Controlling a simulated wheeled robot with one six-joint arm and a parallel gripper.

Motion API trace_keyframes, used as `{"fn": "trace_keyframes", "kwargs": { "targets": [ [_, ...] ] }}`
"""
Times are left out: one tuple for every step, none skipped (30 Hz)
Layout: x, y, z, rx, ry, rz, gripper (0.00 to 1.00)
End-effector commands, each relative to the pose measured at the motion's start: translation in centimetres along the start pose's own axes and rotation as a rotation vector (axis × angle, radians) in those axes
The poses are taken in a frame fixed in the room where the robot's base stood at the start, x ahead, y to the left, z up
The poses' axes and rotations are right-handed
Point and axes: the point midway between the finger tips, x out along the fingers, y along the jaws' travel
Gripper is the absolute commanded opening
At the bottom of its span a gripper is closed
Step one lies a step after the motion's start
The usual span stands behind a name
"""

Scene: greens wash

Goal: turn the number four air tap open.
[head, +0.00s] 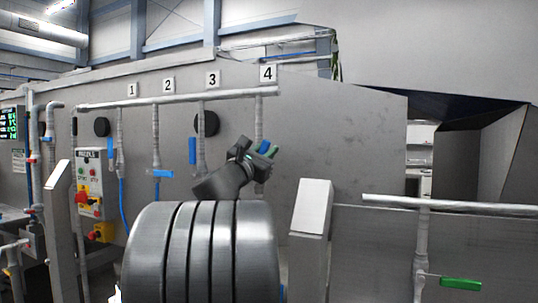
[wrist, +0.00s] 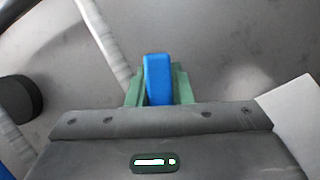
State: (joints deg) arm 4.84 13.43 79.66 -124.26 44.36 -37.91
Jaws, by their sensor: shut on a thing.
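The number 4 sign (head: 268,74) is on the grey panel above the rightmost drop pipe. My gripper (head: 266,149) is at that pipe, with its green fingers on both sides of the blue tap handle (head: 264,145). In the wrist view the blue handle (wrist: 158,80) stands between the green fingers (wrist: 158,88), which are shut on it. In the head view the handle looks tilted, its upper end leaning right. The tap body is mostly hidden behind my gripper.
Tap one's blue handle (head: 112,152) and tap three's blue handle (head: 192,150) hang upright; tap two's blue handle (head: 163,173) lies level. A green-handled tap (head: 461,284) is at lower right. A control box (head: 89,182) with red and yellow parts is at left.

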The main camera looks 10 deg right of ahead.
Motion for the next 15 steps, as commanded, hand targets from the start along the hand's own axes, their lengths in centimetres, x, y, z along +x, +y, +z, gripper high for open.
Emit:
{"fn": "trace_keyframes", "kwargs": {
  "targets": [
    [-0.02,0.03,-0.12,-0.006,0.002,0.002,0.00],
    [-0.02,0.05,-0.12,-0.008,0.002,0.003,0.00],
    [-0.02,0.07,-0.12,-0.010,0.002,0.004,0.00],
    [-0.02,0.08,-0.12,-0.011,0.002,0.004,0.00],
    [-0.01,0.08,-0.12,-0.012,0.002,0.004,0.00],
    [-0.01,0.08,-0.12,-0.012,0.002,0.004,0.00],
    [-0.01,0.08,-0.12,-0.012,0.002,0.004,0.00],
    [-0.01,0.08,-0.12,-0.012,0.002,0.004,0.00],
    [-0.02,0.08,-0.13,-0.012,0.002,0.004,0.00],
    [-0.02,0.08,-0.13,-0.011,0.002,0.004,0.00],
    [-0.02,0.08,-0.13,-0.011,0.002,0.004,0.00],
    [-0.02,0.08,-0.13,-0.011,0.002,0.004,0.00],
    [-0.02,0.08,-0.14,-0.011,0.002,0.004,0.00],
    [-0.02,0.07,-0.14,-0.011,0.002,0.004,0.22],
    [-0.02,0.07,-0.14,-0.011,0.002,0.004,0.29]
  ]
}}
